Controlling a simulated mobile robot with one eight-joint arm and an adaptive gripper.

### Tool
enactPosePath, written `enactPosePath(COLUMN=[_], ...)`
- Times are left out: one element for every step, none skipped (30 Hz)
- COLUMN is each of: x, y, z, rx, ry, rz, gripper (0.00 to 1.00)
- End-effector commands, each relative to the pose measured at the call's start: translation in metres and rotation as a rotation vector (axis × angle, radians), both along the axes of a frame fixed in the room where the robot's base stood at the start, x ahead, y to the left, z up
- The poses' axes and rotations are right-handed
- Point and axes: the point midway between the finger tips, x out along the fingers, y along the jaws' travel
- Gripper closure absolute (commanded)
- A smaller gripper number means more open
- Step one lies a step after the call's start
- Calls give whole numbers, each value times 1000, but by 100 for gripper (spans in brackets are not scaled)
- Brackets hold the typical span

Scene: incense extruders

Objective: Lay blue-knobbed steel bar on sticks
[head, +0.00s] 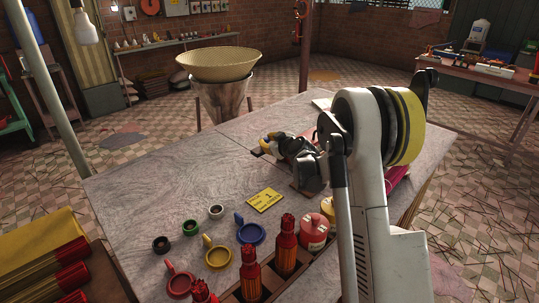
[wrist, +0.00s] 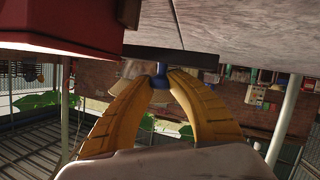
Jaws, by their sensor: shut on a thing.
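My gripper (wrist: 160,82) has its two yellow fingers closed around the blue knob (wrist: 160,70) of the dark steel bar (wrist: 175,56). In the wrist view the bar lies across the fingertips, close to the grey tabletop (wrist: 240,30); I cannot tell whether it touches. In the head view my gripper (head: 268,146) is over the far part of the table, and a dark end, likely the bar's (head: 257,152), shows beside it. The sticks under or near the bar cannot be made out; my arm hides part of that area.
A red block-like body (wrist: 60,28) is close to the bar in the wrist view. The table's left is clear.

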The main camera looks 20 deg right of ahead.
Motion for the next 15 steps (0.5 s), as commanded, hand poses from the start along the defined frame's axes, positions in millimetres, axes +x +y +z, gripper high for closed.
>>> enactPosePath(x=[0,0,0,0,0,0,0,0,0,0,0,0,0,0,0], y=[0,0,0,0,0,0,0,0,0,0,0,0,0,0,0], z=[-6,-10,-17,-22,-28,-35,-39,-43,-45,-46,-46,-45,-45,-44,-44], rx=[1,1,1,1,1,1,1,1,1,1,1,1,1,1,1], ry=[-1,-1,-1,-1,-1,-1,-1,-1,-1,-1,-1,-1,-1,-1,-1], rz=[-1,-1,-1,-1,-1,-1,-1,-1,-1,-1,-1,-1,-1,-1,-1], gripper=[100,100,100,100,100,100,100,100,100,100,100,100,100,100,100])
